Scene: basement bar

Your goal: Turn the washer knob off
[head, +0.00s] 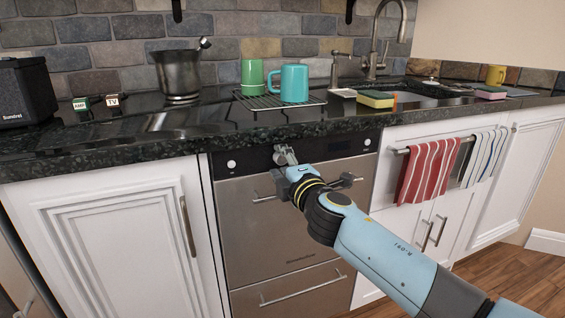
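The washer (271,233) is a steel, two-drawer appliance under the counter. Its dark control panel (322,147) has a small round white knob at the left end (231,164) and another at the right end (367,142). My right gripper (285,154) is in front of the panel between the two knobs, closer to the left one, and appears apart from both. Its fingers point up at the counter edge. They are small and partly overlap, so I cannot tell whether they are open or shut. My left gripper is not in view.
The dark countertop (133,137) overhangs the panel. A drying rack (262,103) holds a green cup (252,78) and a teal mug (289,84). A red striped towel (428,172) hangs right of the washer. Drawer handles (301,288) stick out below the panel.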

